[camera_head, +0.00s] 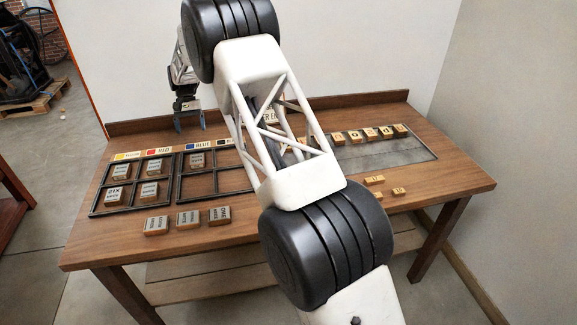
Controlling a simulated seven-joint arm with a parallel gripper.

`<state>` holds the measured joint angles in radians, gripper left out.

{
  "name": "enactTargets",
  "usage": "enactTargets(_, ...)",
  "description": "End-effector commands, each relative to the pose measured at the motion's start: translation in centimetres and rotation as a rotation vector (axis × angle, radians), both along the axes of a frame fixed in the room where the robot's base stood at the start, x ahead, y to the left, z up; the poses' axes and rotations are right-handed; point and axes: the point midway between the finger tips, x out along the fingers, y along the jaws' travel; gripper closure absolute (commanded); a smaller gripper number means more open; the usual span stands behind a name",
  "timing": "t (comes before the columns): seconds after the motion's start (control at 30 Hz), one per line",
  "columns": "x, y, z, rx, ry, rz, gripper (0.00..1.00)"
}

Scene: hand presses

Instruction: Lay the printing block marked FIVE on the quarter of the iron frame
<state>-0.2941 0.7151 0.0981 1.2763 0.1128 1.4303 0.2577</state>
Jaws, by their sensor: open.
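The iron frame shows as two dark four-part grids on the table. The left grid (133,183) has a block in each part, and one of these, a block at lower left (115,194), seems to read SIX. The right grid (215,182) has one block (196,160) in its upper left part; the other parts I see look empty, but my arm hides its right edge. Three loose printing blocks (156,225) (189,218) (220,215) lie in front. I cannot read FIVE on any block. My gripper (190,126) is open and empty above the table's back edge, behind the right grid.
Colour labels (163,150) run behind the grids, YELLOW, RED and BLUE among them. A grey plate (385,151) at right has a row of letter blocks (371,133) along its back. My arm covers the table's middle.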

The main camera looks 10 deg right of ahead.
Motion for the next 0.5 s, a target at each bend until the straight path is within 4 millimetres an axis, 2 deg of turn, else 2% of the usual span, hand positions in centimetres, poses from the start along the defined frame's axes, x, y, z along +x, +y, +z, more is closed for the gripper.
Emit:
enactTargets(0.27, -0.8, -1.0, 1.6, 0.003, -0.014, -0.002, 0.15)
enactTargets(0.5, -3.2, -3.7, 5.6, 0.011, -0.05, -0.006, 0.15)
